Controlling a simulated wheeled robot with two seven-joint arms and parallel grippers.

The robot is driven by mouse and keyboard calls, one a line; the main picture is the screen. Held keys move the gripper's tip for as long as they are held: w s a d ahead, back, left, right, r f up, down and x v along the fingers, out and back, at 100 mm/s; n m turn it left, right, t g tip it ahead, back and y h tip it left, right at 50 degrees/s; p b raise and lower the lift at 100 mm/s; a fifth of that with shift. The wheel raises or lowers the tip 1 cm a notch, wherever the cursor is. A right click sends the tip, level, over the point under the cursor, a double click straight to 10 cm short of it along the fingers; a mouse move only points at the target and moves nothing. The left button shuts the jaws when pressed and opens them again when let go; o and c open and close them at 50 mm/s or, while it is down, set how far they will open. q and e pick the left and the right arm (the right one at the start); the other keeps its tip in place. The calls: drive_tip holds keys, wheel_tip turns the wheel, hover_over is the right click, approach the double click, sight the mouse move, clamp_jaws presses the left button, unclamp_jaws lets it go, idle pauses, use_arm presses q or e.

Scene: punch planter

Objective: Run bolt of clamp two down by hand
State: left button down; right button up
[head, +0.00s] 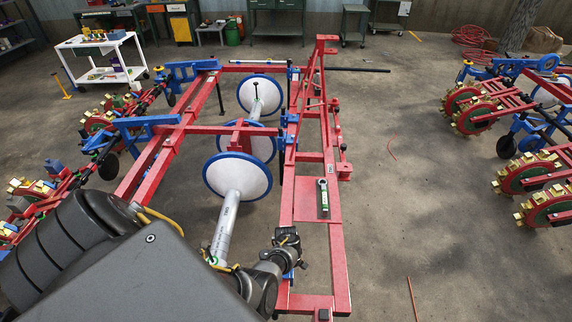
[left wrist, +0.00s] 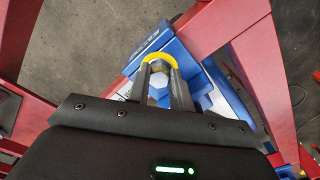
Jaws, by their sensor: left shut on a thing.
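In the left wrist view my left gripper (left wrist: 160,72) is shut, its two dark fingers close around a bolt with a pale hex head (left wrist: 158,91). A yellow ring shows at the fingertips. The bolt sits at a blue clamp (left wrist: 150,43) between red frame bars. In the head view my left gripper (head: 287,240) is at the near part of the red beam (head: 305,236), and a blue clamp (head: 290,274) shows just below it. My own wrist partly hides the grip there. My right gripper is not in view.
A second planter (head: 520,130) is at the right, with bare floor between. A white cart (head: 102,58) stands at the back left.

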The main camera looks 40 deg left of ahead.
use_arm(q)
drive_tip(key=shift+s, duration=0.1)
drive_tip(key=c, duration=1.2)
unclamp_jaws()
drive_tip(key=shift+c, duration=0.2)
wheel_tip(320, 180, up, 11)
drive_tip(key=p, duration=0.2)
drive_tip(key=shift+p, duration=0.4)
drive_tip(key=shift+f, duration=0.1)
